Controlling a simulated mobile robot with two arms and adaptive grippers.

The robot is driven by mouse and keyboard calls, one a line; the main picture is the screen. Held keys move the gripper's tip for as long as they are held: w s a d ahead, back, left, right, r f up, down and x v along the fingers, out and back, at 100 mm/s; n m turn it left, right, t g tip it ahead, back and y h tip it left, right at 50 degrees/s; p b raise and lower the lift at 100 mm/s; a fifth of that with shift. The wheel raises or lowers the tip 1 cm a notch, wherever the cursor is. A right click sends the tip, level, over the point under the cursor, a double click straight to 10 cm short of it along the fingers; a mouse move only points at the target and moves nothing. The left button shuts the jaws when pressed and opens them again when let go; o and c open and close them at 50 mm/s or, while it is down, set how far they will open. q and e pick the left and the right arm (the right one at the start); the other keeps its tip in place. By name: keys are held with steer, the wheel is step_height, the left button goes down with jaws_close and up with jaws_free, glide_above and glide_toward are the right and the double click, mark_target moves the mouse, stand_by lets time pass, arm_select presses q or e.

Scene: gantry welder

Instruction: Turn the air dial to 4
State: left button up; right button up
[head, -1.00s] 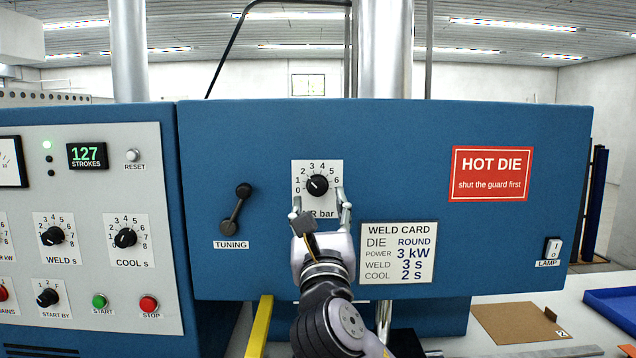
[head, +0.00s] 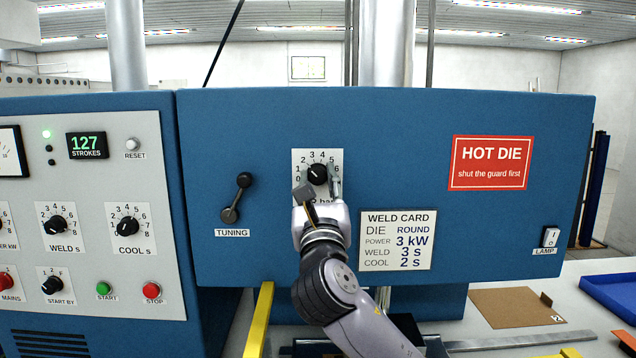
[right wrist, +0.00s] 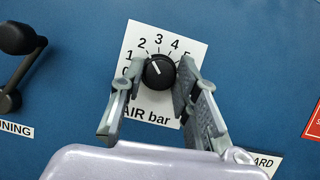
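The air dial (head: 317,174) is a black round knob with a white pointer line on a white plate marked 0 to 6 and "AIR bar", on the blue panel. It also shows in the right wrist view (right wrist: 158,71). Its pointer slants up and left, at about 1 to 2. My right gripper (head: 319,184) is open, with one finger on each side of the knob. In the right wrist view the fingertips (right wrist: 162,72) flank it; I cannot tell whether either touches. The fingers hide part of the plate. My left gripper is not in view.
A tuning lever (head: 237,198) is left of the dial. The weld card (head: 398,240) is at lower right, and a lamp switch (head: 550,237) farther right. A control panel (head: 85,240) with other knobs and buttons is at left. A yellow bar (head: 259,318) stands below.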

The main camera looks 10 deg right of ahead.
steer(key=c, duration=0.6)
steer(key=shift+o, duration=0.2)
steer(key=shift+m, duration=0.4)
steer(key=m+h, duration=0.1)
steer(key=m, duration=0.1)
steer(key=shift+a+f+m+h+b, duration=0.1)
steer(key=shift+m+h+b, duration=0.2)
steer(key=shift+b, duration=0.1)
steer(key=m+g+h+b, duration=0.1)
steer(key=m+h, duration=0.1)
steer(key=m, duration=0.3)
steer(key=shift+a, duration=0.15)
steer(key=m+g+h, duration=0.1)
steer(key=m+h, duration=0.1)
steer(key=m, duration=0.1)
steer(key=shift+m+g, duration=0.4)
steer(key=shift+r+m+g+h, duration=0.1)
steer(key=shift+m+g+h, duration=0.2)
steer(key=shift+m, duration=0.7)
steer(key=shift+r+m+g+h, duration=0.1)
steer(key=shift+m+g, duration=0.3)
steer(key=shift+m, duration=0.6)
